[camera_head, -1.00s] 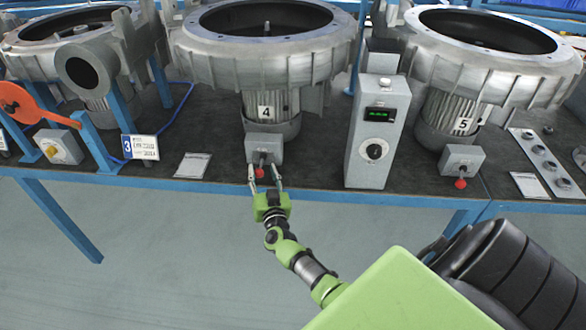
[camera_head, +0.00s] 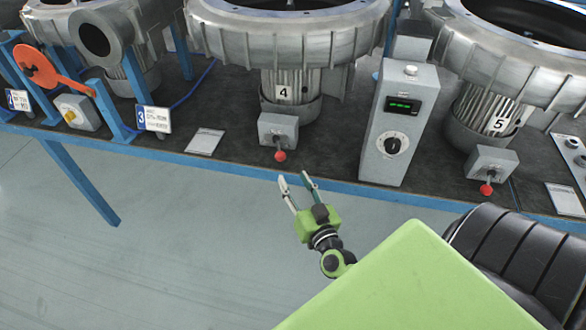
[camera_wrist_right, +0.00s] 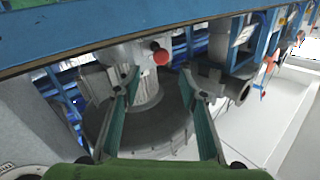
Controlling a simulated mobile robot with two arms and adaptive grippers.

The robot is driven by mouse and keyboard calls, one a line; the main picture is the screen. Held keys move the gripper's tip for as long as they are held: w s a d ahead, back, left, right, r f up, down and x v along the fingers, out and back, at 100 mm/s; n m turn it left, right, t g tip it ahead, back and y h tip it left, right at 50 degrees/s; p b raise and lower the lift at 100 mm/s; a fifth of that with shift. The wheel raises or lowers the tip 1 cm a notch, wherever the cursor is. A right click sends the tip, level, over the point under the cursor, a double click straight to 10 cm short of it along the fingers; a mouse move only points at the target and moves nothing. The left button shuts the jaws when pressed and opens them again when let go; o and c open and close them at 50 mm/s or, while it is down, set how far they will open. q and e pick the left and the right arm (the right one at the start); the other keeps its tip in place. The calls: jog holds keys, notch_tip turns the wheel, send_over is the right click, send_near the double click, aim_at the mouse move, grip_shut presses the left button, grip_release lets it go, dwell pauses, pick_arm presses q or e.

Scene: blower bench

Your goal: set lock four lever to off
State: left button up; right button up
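The lock four lever (camera_head: 280,156) is a short stem with a red knob on a grey box (camera_head: 278,130), in front of the blower labelled 4 (camera_head: 284,93). It points down and toward the bench's front edge. Its red knob also shows in the right wrist view (camera_wrist_right: 160,56). My right gripper (camera_head: 294,178) is open and empty, just in front of the bench edge and a little below the knob, apart from it. In the right wrist view its two fingers (camera_wrist_right: 158,80) are spread, with the knob beyond the tips. My left gripper is not in view.
A grey control box (camera_head: 398,125) with a green display and a dial stands right of lever four. Another red-knobbed lever (camera_head: 486,189) sits by blower 5. A paper sheet (camera_head: 204,141) lies left. The floor before the bench is clear.

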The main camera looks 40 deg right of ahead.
jog(key=s+a+f+n+g+y, duration=0.1)
jog(key=s+a+f+g+y, duration=0.1)
jog(key=f, duration=0.8)
jog(key=s+a+f+n+g+y+b, duration=0.1)
jog(key=s+a+f, duration=0.3)
jog(key=f, duration=0.7)
jog(key=shift+s+a+n+g+y, duration=0.4)
jog(key=shift+s+n+g, duration=0.3)
jog(key=shift+s, duration=0.15)
